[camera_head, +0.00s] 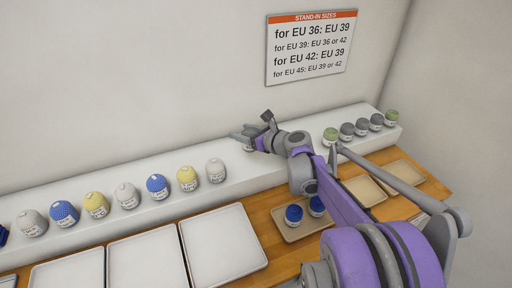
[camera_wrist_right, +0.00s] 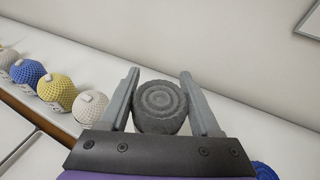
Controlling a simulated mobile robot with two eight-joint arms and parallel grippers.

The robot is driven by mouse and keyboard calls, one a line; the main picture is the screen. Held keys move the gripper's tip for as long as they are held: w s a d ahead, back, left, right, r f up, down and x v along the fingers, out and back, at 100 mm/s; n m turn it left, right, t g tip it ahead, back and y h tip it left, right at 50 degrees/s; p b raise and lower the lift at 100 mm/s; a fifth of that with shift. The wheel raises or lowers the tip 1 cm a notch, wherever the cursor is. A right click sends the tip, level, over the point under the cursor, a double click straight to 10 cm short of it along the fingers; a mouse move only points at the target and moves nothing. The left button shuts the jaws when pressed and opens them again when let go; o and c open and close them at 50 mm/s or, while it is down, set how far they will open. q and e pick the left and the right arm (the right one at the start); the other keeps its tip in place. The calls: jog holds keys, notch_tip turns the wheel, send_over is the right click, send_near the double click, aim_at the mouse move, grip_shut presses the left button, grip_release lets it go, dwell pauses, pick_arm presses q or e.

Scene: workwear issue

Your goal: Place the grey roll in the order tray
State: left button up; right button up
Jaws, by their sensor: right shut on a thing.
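The grey roll (camera_wrist_right: 160,104) sits between the two fingers of my right gripper (camera_wrist_right: 162,92) in the wrist view. The fingers are shut on its sides, and its ringed round end faces the camera. In the head view my right gripper (camera_head: 252,137) is over the white shelf (camera_head: 262,172), near the wall; the roll is mostly hidden there. A tan tray (camera_head: 288,236) with two blue rolls (camera_head: 294,214) stands on the wooden table, partly behind my right arm. Which tray is the order tray I cannot tell. My left gripper is out of view.
White, yellow and blue knitted items (camera_head: 157,187) line the shelf on the left; several grey and green rolls (camera_head: 361,127) stand at its right end. Empty white trays (camera_head: 222,246) and empty tan trays (camera_head: 364,191) lie on the table. A size sign (camera_head: 311,48) hangs on the wall.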

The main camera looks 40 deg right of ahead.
jog(key=shift+r, duration=0.5)
jog(key=s+d+f+m+g+h+b, duration=0.1)
jog(key=s+d+f+m+h+b, duration=0.35)
jog(key=s+d, duration=0.8)
jog(key=s+d+f+m+g+h+b, duration=0.1)
jog(key=s+d+f+m+h+b, duration=0.3)
jog(key=s+d, duration=0.85)
jog(key=shift+n+g+h, duration=0.25)
jog(key=shift+g+h, duration=0.05)
jog(key=shift+h, duration=0.25)
jog(key=shift+s+a+f+b, duration=0.15)
jog(key=shift+s+a+f, duration=0.35)
jog(key=shift+f, duration=1.15)
jog(key=shift+s+a+f+b, duration=0.1)
jog(key=shift+s+a+f, duration=0.35)
jog(key=shift+f, duration=1.15)
jog(key=shift+s+a+f+b, duration=0.25)
jog(key=shift+s+f, duration=0.4)
jog(key=shift+f, duration=1)
jog(key=shift+a, duration=0.1)
jog(key=shift+f, duration=0.2)
jog(key=o, duration=1.4)
jog(key=shift+r, duration=0.1)
jog(key=shift+c, duration=0.2)
jog(key=shift+r, duration=0.1)
